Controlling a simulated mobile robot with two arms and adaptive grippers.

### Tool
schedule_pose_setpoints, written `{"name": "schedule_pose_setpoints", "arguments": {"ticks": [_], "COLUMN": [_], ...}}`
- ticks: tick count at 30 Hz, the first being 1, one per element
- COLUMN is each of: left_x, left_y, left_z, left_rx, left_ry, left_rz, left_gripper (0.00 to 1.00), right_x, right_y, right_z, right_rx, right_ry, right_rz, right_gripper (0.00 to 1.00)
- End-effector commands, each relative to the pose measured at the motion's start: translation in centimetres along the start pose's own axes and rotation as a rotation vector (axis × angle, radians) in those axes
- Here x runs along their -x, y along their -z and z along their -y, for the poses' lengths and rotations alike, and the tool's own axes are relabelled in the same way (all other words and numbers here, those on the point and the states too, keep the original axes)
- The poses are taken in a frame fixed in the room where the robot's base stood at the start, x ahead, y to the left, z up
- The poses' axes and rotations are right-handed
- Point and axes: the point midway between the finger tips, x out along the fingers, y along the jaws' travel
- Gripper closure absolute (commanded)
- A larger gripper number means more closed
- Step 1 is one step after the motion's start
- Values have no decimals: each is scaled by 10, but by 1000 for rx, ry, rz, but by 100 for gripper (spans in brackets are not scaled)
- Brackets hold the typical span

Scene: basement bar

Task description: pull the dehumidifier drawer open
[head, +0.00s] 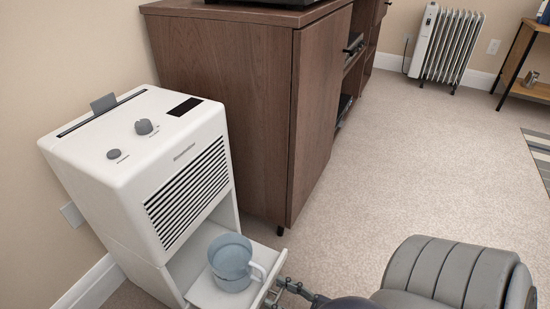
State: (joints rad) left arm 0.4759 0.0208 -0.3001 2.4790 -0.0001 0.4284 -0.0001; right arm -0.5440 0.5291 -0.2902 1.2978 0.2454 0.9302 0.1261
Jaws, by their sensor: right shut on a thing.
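The white dehumidifier (130,165) stands against the wall at the left, with a slatted grille and dark knobs on top. Its drawer (207,291) is pulled out at the lower front. A translucent blue water container (232,258) with a pale handle sits in the drawer. My right gripper (275,291) is at the drawer's front edge and shut on it. My arm hides part of the area just right of the drawer. My left gripper is not in view.
A brown wooden cabinet (222,100) stands right behind the dehumidifier, with open shelves farther along. A white oil radiator (445,45) and a wooden shelf unit (528,70) stand at the back right. The carpet (410,160) in the middle is clear.

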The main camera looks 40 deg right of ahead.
Motion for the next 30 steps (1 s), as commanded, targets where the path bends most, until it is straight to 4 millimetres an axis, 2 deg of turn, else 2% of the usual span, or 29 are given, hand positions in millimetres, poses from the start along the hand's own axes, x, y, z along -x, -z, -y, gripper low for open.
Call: {"name": "schedule_pose_setpoints", "arguments": {"ticks": [7, 8, 10, 11, 23, 26, 30], "left_x": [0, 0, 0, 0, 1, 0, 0], "left_y": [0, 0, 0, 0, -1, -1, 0], "left_z": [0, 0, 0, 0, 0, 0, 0], "left_rx": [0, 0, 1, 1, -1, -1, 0], "left_ry": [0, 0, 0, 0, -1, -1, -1], "left_rz": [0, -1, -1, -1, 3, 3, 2], "left_gripper": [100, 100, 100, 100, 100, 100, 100], "right_x": [0, 0, 0, 0, 3, 15, 43], "right_y": [0, 0, 0, 0, 0, -1, -2], "right_z": [0, 0, 0, 0, 0, 0, 0], "right_rx": [-1, -1, -1, -1, 0, 0, -1], "right_ry": [0, 0, 0, 0, 0, 0, -1], "right_rz": [-1, -1, -1, -1, 1, 2, 5], "right_gripper": [94, 49, 33, 30, 30, 30, 30]}}
